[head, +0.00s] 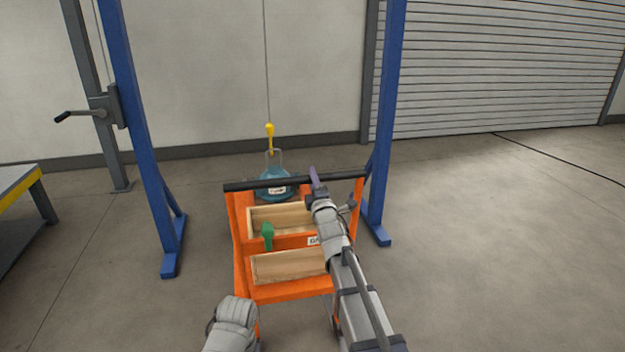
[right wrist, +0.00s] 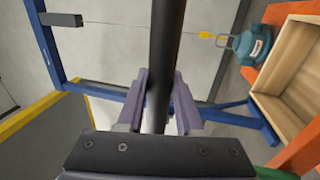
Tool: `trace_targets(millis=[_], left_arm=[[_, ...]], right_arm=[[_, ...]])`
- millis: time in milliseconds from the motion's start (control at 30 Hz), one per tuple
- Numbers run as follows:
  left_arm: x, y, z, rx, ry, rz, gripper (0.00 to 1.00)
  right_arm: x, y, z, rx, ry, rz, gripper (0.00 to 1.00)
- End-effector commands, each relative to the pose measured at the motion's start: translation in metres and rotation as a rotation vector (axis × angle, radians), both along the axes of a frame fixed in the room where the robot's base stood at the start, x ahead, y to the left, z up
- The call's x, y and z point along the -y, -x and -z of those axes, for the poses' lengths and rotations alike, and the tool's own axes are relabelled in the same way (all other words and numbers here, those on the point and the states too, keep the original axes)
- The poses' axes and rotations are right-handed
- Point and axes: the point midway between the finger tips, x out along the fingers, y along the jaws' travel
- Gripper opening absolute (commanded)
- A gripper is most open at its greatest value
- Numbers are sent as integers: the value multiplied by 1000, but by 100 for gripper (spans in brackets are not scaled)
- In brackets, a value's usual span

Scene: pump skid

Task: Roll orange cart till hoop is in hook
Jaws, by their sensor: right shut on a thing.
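The orange cart (head: 237,235) stands between the blue gantry legs, with a black handle bar (head: 262,184) across its top. My right gripper (head: 317,182) is shut around this bar, right of its middle; the right wrist view shows the purple fingers (right wrist: 160,100) on both sides of the bar (right wrist: 165,60). A teal pump (head: 273,181) with a thin metal hoop (head: 281,158) sits on the cart's far part. The yellow hook (head: 270,136) hangs on a cable with its tip at the hoop's top; I cannot tell whether it is through. My left gripper is out of view.
Wooden boxes (head: 283,267) and a green item (head: 267,234) are on the cart. Blue gantry legs (head: 150,180) (head: 384,120) stand either side. A winch crank (head: 80,114) is at left, beside a yellow-edged table (head: 20,190). Floor at right is clear.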

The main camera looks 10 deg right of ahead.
Motion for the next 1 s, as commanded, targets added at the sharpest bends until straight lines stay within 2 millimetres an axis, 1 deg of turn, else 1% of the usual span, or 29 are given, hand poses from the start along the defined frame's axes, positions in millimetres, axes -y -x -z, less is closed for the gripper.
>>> trace_targets(millis=[667,767,867,967,1000], left_arm=[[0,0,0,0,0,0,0],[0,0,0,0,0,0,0],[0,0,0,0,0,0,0],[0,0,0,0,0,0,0],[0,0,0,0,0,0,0]], right_arm=[[0,-1,1,-2,0,0,0],[0,-10,0,-2,0,0,0],[0,-29,0,-1,0,0,0],[1,-56,0,0,0,0,0],[1,-68,0,1,0,0,0]])
